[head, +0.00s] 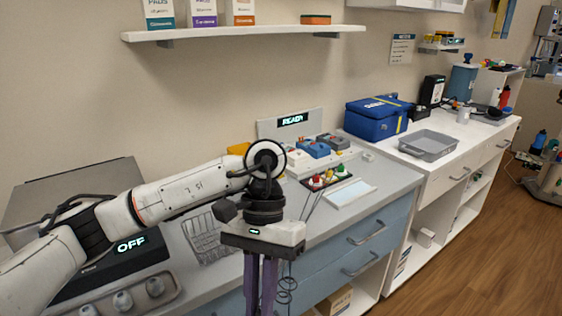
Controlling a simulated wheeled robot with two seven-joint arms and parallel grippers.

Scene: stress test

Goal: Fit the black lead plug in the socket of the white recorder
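My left gripper (262,290) hangs downward in front of the counter's front edge. Its two purple fingers run close together out of the bottom of the picture, so their tips are hidden. A dark coiled cord (287,290) hangs just right of the fingers; I cannot tell whether a plug is on it. A small white box (299,158), perhaps the white recorder, stands at the back of the counter beside a blue one (314,148) and a dark grey one (333,142). No socket can be made out. My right gripper is not in view.
A black strip with red, yellow and green knobs (325,179) lies before the boxes, with thin dark leads. A wire basket (205,240), a dark unit reading OFF (110,262), a blue bag (376,120) and a grey tray (428,146) stand along the counters.

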